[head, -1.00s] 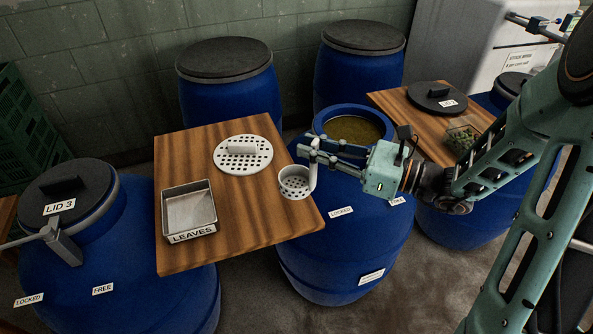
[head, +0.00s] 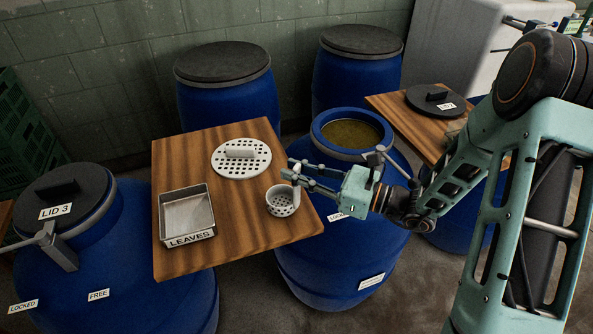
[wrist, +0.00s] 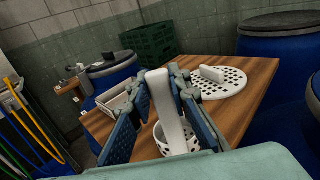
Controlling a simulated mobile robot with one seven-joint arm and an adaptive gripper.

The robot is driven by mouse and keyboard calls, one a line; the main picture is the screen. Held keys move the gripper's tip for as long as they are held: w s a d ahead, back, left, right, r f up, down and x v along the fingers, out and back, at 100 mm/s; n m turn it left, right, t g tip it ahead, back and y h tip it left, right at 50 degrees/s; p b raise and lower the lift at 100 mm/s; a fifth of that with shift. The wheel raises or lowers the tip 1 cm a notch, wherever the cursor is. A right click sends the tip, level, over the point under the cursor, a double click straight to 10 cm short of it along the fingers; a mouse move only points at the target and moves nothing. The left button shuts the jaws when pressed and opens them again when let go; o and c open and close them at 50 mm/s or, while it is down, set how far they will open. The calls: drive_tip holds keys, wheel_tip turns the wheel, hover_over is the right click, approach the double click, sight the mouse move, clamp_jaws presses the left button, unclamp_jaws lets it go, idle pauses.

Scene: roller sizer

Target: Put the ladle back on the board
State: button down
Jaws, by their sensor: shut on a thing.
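The ladle (head: 282,202) is white, with a perforated cup and an upright handle. My gripper (head: 294,172) is shut on the handle, and the cup hangs over the right part of the wooden board (head: 240,232). I cannot tell whether the cup touches the board. In the wrist view the handle (wrist: 165,108) stands between the two blue finger pads of my gripper (wrist: 160,105), and the cup's far rim shows behind it. The board also shows in the wrist view (wrist: 238,110).
A white perforated disc (head: 240,158) lies on the board behind the ladle. A metal tray marked LEAVES (head: 187,212) sits at the board's left. An open blue barrel (head: 352,132) stands right of the board. A lidded barrel marked LID 3 (head: 70,195) stands left. The board's front middle is clear.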

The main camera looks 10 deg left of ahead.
drive_tip(key=shift+f, duration=0.15)
drive_tip(key=c, duration=1.8)
unclamp_jaws()
drive_tip(key=shift+r, duration=0.25)
drive_tip(key=v, duration=1.2)
